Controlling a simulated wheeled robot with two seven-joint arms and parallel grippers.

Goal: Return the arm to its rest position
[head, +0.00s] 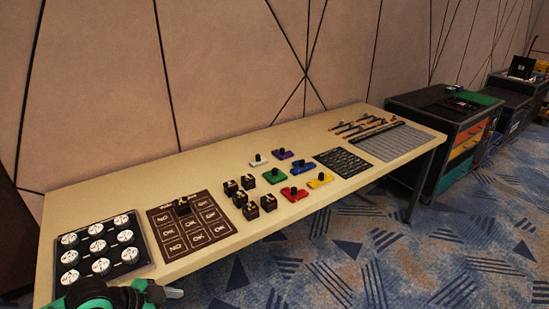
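My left arm comes in at the bottom left corner, with a green and black part. Its gripper (172,293) is at the near edge of the long table (290,226), just below a black panel. The lower part of the arm is cut off by the frame. The fingers are small and dark, and I cannot tell whether they are open or shut. I see nothing clearly held. My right gripper is not in view.
The table holds a black panel of white discs (97,243), a brown labelled board (192,228), several dark cubes (249,182), coloured knobbed pieces (294,193), a black mat (341,162) and a grey slatted panel (390,142). A dark cabinet (440,115) stands beyond. Carpet is clear at right.

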